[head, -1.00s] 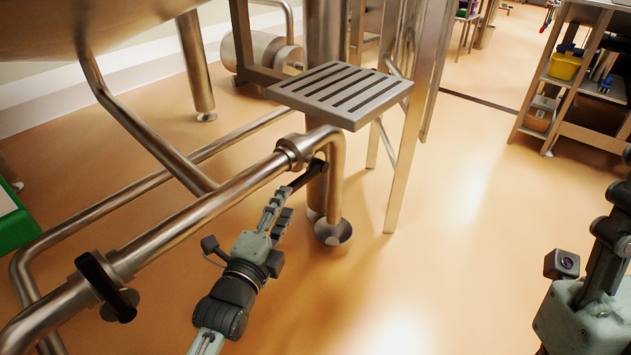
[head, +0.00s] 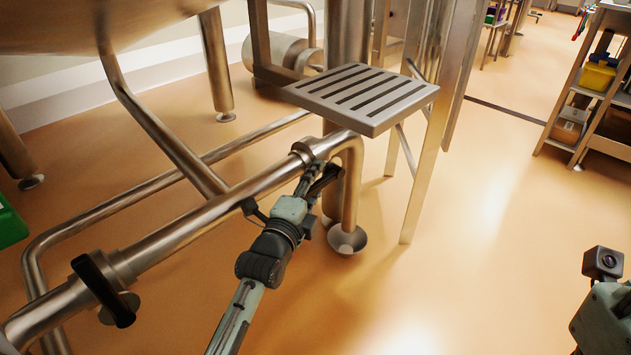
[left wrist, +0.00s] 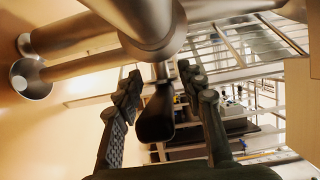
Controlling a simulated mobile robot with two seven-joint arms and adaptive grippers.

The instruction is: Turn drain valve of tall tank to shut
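The drain valve sits on a steel outlet pipe (head: 200,222) under a large tank, by the collar (head: 303,150) before the downward bend. Its black handle (left wrist: 156,114) shows in the left wrist view, pointing from the pipe fitting toward my palm. My left gripper (head: 318,175) is at this valve. In the left wrist view my left gripper (left wrist: 163,95) has its fingers apart, one on each side of the handle, with visible gaps. In the head view the fingers largely hide the handle. My right arm's wrist shows at the lower right edge; its fingers are out of sight.
A second black valve handle (head: 103,290) crosses the pipe at the lower left. A slotted steel step (head: 365,97) stands just above and behind the valve. A drain cup (head: 347,240) is under the pipe's end. Open floor (head: 480,230) lies to the right.

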